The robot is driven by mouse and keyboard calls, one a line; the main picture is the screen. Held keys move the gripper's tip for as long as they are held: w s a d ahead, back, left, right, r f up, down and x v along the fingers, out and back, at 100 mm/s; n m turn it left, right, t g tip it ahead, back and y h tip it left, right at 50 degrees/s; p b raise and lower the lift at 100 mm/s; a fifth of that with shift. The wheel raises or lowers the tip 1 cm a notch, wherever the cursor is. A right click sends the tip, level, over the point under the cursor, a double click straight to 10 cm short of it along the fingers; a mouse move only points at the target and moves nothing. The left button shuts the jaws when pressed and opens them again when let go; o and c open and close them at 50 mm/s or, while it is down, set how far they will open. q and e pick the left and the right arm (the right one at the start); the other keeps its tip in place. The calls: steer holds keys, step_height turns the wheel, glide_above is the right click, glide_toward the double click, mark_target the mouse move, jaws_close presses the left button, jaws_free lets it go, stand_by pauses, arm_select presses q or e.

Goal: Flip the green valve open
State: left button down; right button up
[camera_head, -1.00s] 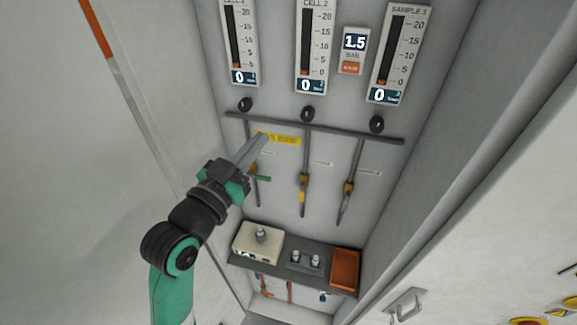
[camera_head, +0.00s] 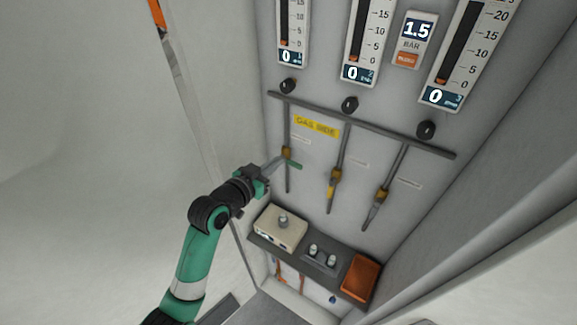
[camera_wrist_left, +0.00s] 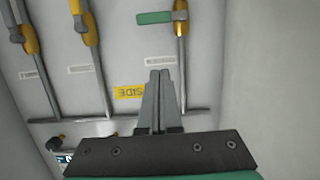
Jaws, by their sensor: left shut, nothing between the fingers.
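The green valve handle (camera_head: 293,165) sits on a brass valve body (camera_head: 286,153) on the leftmost vertical pipe. The handle points sideways, across the pipe. It also shows at the top of the left wrist view (camera_wrist_left: 155,17), to the left of its pipe. My left gripper (camera_head: 281,160) is shut and empty, with its fingertips close to the valve in the head view. In the left wrist view the fingertips (camera_wrist_left: 159,73) are apart from the handle in the picture, below it. I cannot tell whether they touch anything. My right gripper is in neither view.
Two more pipes with yellow valves (camera_head: 334,178) (camera_head: 382,194) stand to the right. A horizontal pipe (camera_head: 360,124) runs above, with gauges over it. Below is a shelf with a beige box (camera_head: 280,228) and an orange tray (camera_head: 361,277). Cabinet walls close in both sides.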

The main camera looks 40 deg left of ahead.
arm_select(q)
steer(key=w+f+b, duration=0.2)
glide_above(289, 163)
steer(key=s+d, duration=0.2)
steer(key=f, duration=0.1)
steer(key=f+p, duration=0.1)
steer(key=shift+a+f, duration=0.2)
steer(key=shift+f, duration=0.7)
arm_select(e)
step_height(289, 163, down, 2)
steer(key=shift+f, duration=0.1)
